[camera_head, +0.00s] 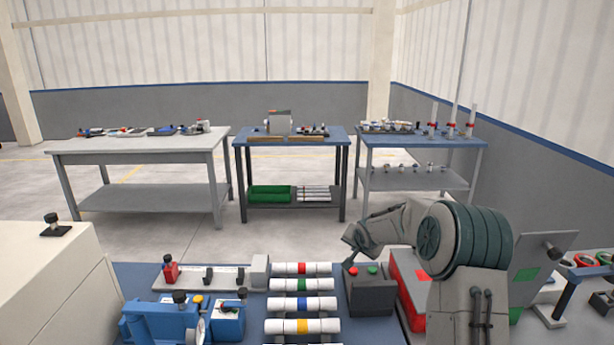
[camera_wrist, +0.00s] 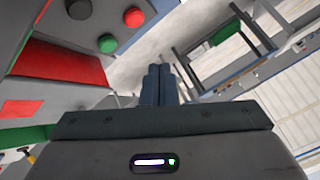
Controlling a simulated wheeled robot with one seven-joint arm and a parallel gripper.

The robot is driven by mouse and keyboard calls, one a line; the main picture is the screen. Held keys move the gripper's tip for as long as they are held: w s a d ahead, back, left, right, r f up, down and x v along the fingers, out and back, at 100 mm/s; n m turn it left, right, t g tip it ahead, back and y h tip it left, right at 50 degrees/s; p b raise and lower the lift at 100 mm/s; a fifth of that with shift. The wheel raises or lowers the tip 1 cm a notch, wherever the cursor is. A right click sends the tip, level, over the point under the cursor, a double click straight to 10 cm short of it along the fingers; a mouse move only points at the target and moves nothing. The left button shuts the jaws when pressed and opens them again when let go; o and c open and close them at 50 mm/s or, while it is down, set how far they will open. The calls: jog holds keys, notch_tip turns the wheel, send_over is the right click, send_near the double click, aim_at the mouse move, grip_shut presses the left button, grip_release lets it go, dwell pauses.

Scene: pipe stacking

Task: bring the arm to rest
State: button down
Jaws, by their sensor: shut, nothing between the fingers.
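My arm shows at the right of the head view, folded, with its end at the left over the control box. My gripper shows in the wrist view (camera_wrist: 160,85), its fingers together with nothing between them. In the head view the fingers cannot be made out. The control box (camera_head: 369,296) with a red and a green button stands just below the arm's end. It also shows close by in the wrist view, with its red button (camera_wrist: 134,17) and green button (camera_wrist: 107,43). I cannot tell the exact gap.
White pipes with coloured bands (camera_head: 302,285) lie in a row on the near blue bench (camera_head: 245,332). A blue vise-like device (camera_head: 170,322) is to their left. A red box (camera_head: 408,285) stands beside the arm. Three tables stand behind, with open floor (camera_head: 180,238) before them.

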jog(key=s+r+n+g+h, duration=0.1)
jog(key=s+r+n, duration=0.1)
jog(key=s+r, duration=0.65)
jog(key=s+r+n+g+h, duration=0.1)
jog(key=s+r+n+g, duration=0.15)
jog(key=s, duration=1.15)
jog(key=s+a+n+g+y, duration=0.1)
jog(key=s+a+n+g, duration=0.1)
jog(key=s, duration=2.2)
jog(key=shift+s+f+y, duration=0.4)
